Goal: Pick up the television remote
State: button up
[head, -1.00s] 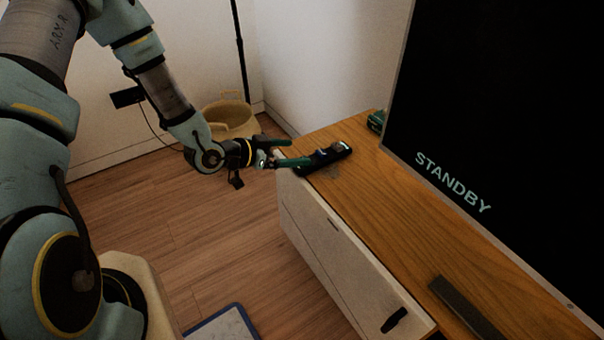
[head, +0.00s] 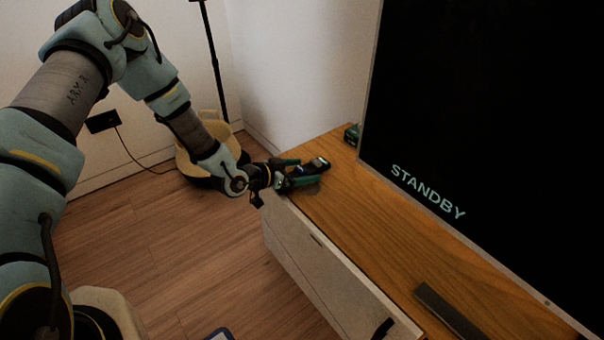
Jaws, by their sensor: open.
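The television remote (head: 317,166), a dark slim handset with lighter marks, lies on the wooden cabinet top (head: 345,225) near its far left end. My gripper (head: 303,171) is open, with its two green fingers low over the cabinet top. One finger is on the far side of the remote and one on the near side. The remote's near end lies between the fingers and is partly hidden by them. I cannot tell whether either finger touches it.
A large television (head: 480,130) reading STANDBY stands along the cabinet's right side. A small green box (head: 352,134) sits behind the remote. A flat dark bar (head: 448,308) lies at the front. A basket (head: 190,160) and lamp pole (head: 212,65) stand beyond the cabinet. The middle top is clear.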

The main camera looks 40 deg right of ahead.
jog(key=shift+c, duration=0.3)
grip_shut()
dwell(0.6)
